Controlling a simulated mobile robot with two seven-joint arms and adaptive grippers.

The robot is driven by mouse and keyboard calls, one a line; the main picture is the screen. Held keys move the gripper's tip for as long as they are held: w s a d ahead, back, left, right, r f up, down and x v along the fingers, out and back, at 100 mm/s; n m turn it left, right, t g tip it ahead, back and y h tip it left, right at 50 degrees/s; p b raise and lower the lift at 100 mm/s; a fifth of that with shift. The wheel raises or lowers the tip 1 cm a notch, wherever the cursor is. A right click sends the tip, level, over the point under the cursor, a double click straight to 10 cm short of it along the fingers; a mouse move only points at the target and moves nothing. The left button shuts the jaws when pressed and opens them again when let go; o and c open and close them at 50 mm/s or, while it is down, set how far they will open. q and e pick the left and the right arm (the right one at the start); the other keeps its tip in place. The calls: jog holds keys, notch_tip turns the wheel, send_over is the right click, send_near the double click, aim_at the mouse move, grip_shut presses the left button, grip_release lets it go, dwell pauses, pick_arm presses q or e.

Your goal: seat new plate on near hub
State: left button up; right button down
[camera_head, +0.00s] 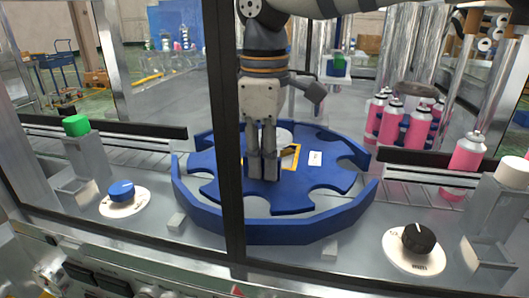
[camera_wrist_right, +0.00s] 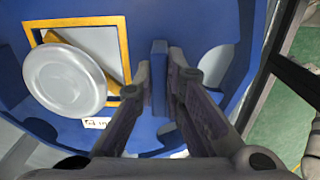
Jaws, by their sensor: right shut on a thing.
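The blue star-shaped plate (camera_head: 301,179), with pockets around its edge, lies about level inside a blue ring wall (camera_head: 300,231) in the head view. A pale round disc (camera_wrist_right: 64,78) stands at its middle, beside a yellow square outline (camera_wrist_right: 119,40) and a small white label (camera_head: 315,158). My right gripper (camera_head: 263,178) points down over the plate's near part. Its fingers are shut on a thin upright blue tab (camera_wrist_right: 160,72), seen between them in the wrist view. The hub under the plate is hidden, so I cannot tell how the plate sits on it. My left gripper is out of view.
Several pink cans (camera_head: 390,122) stand at the right. A dark frame post (camera_head: 222,120) crosses in front of the ring. A blue knob (camera_head: 122,190), black knob (camera_head: 418,238), green button (camera_head: 76,125) and white button (camera_head: 512,172) line the front.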

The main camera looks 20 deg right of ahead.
jog(key=shift+f, duration=0.65)
dwell(0.7)
jog(key=c, duration=1.6)
grip_release()
jog(key=shift+r, duration=0.1)
jog(key=r, duration=1.1)
jog(key=shift+s+r, duration=0.2)
jog(key=shift+r, duration=0.2)
